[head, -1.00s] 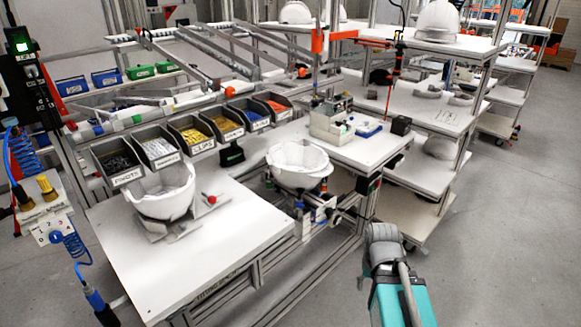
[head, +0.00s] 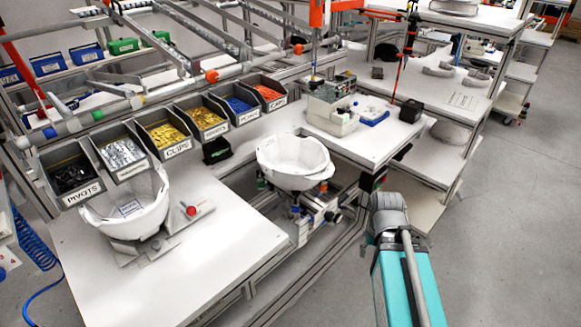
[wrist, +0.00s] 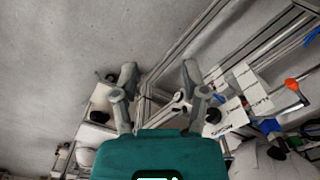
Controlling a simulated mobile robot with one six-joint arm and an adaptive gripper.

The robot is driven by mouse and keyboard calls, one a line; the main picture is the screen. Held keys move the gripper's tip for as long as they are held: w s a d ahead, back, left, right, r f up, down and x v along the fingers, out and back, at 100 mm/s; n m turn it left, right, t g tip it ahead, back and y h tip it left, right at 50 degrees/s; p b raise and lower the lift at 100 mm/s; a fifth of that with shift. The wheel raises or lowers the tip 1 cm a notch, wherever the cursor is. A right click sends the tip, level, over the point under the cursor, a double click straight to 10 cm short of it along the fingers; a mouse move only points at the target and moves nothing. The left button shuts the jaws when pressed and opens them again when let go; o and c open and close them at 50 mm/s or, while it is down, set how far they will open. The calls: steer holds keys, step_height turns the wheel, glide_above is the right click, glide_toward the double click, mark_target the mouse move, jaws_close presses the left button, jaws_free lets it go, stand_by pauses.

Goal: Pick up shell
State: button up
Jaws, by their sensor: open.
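A white helmet shell (head: 130,207) sits open side up on a holder on the left white table in the head view. A second white shell (head: 293,158) sits open side up on a fixture between the two tables. My arm is at the lower right of the head view, apart from both shells; the fingers cannot be made out there. In the wrist view my gripper (wrist: 158,86) has its two fingers spread, with nothing between them. A pale rounded shape at that view's lower right is too unclear to name.
Labelled parts bins (head: 165,129) line the back of the left table (head: 215,235). The right table (head: 372,143) holds a grey-white box (head: 332,102) and small items. Shelving (head: 462,95) stands at the right. Open floor (head: 500,240) lies at the lower right.

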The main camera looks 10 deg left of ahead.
steer(key=shift+o, duration=0.9)
steer(key=shift+r, duration=0.1)
steer(key=w+a+r+n+t+p, duration=0.1)
steer(key=w+a+r+n+p, duration=0.7)
steer(key=a, duration=0.4)
steer(key=w+a+r+n+y+p, duration=0.1)
steer(key=w+a+r+n+p, duration=0.7)
steer(key=w+a+r+p, duration=0.3)
steer(key=shift+a+r+t+p, duration=0.4)
steer(key=shift+a+r+p, duration=0.3)
steer(key=shift+a+r, duration=0.15)
steer(key=shift+f, duration=0.15)
steer(key=f+b, duration=0.5)
steer(key=w+f+b, duration=0.1)
steer(key=f+b, duration=0.2)
steer(key=shift+w+a+f, duration=0.1)
steer(key=shift+a+f, duration=0.1)
steer(key=shift+a, duration=0.2)
